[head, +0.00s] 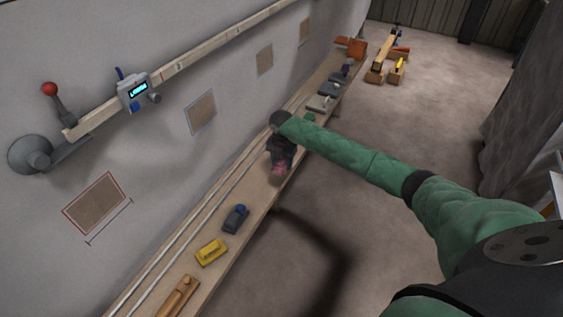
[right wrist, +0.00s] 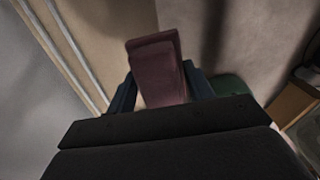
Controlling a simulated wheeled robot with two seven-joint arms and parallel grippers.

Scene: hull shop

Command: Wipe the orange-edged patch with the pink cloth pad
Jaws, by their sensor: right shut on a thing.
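The pink cloth pad (head: 279,169) is held by my right gripper (head: 282,158) at the shelf along the wall. In the right wrist view the pad (right wrist: 157,68) stands out between the two dark fingers of the gripper (right wrist: 160,88). Whether it touches the shelf is unclear. Several brown patches are on the wall. The nearest patch (head: 95,203) has a red edge, the second (head: 201,113) a bluish-grey edge. The edge colours of the two farther patches, one (head: 265,59) and the farthest (head: 306,31), are too faint to tell. My left gripper is out of view.
The long shelf (head: 262,205) holds a yellow float (head: 211,252), a dark tool with a blue knob (head: 236,218), a wooden tool (head: 178,297) and several blocks farther along. A wooden rail (head: 215,52) with a display box (head: 134,92) crosses the wall.

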